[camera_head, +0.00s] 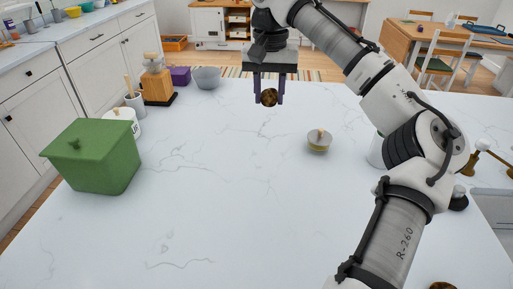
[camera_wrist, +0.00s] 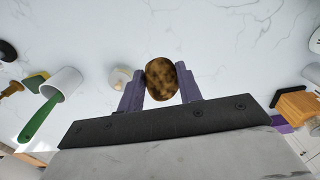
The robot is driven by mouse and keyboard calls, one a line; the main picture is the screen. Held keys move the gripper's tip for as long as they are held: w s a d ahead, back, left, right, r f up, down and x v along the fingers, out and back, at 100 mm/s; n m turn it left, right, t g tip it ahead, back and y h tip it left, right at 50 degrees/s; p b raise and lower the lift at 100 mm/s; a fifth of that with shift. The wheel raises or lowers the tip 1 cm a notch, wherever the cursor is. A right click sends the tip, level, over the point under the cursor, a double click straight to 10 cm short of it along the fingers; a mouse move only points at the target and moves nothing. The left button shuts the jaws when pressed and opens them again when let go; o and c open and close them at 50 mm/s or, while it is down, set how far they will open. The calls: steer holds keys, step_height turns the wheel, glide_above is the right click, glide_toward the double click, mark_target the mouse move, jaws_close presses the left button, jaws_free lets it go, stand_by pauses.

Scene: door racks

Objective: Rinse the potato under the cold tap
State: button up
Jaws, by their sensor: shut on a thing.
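The brown, mottled potato (camera_head: 269,97) is held between the purple fingers of my gripper (camera_head: 268,101), above the far part of the white counter. In the wrist view the potato (camera_wrist: 161,78) sits between both fingertips of my gripper (camera_wrist: 160,76). A brass tap (camera_head: 480,157) with pale ends stands at the right edge of the head view, well to the right of my gripper. Which tap is the cold one cannot be told. Part of a sink (camera_head: 492,208) shows below it; the rest is cut off. No running water is visible.
A lidded jar (camera_head: 319,142) stands right of my gripper. A green box (camera_head: 95,157), a grinder (camera_head: 157,82) and a grey bowl (camera_head: 207,77) stand left. A white cup with a green brush (camera_wrist: 36,120) shows in the wrist view.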

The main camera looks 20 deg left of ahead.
mark_target(265, 167)
steer(key=shift+a+f, duration=0.15)
steer(key=shift+a, duration=0.05)
step_height(265, 167, down, 20)
steer(key=p, duration=0.2)
steer(key=shift+p, duration=0.4)
steer(key=o, duration=1)
step_height(265, 167, up, 12)
steer(key=b, duration=0.3)
